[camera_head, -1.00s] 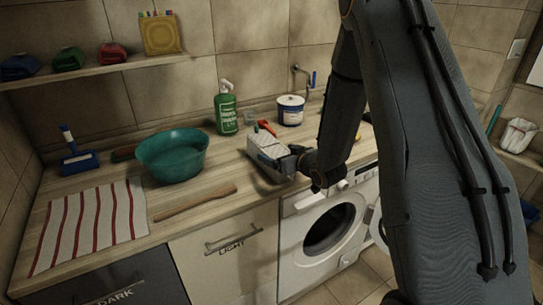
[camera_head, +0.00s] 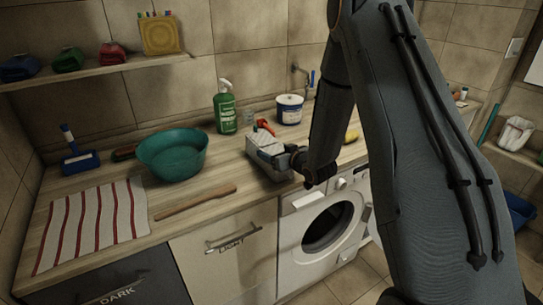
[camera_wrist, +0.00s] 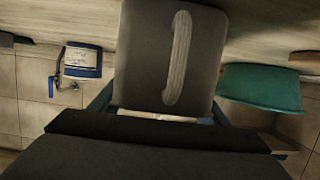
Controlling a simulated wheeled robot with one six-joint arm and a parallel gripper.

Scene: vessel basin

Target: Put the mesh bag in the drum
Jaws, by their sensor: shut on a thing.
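My arm covers the machine's right side.
The teal basin (camera_head: 172,142), a wooden stick (camera_head: 195,203) and a striped cloth (camera_head: 92,228) lie to the left. A green spray bottle (camera_head: 225,112) and a white tub (camera_head: 289,110) stand behind. A red-handled thing (camera_head: 265,126) is close by the bundle.

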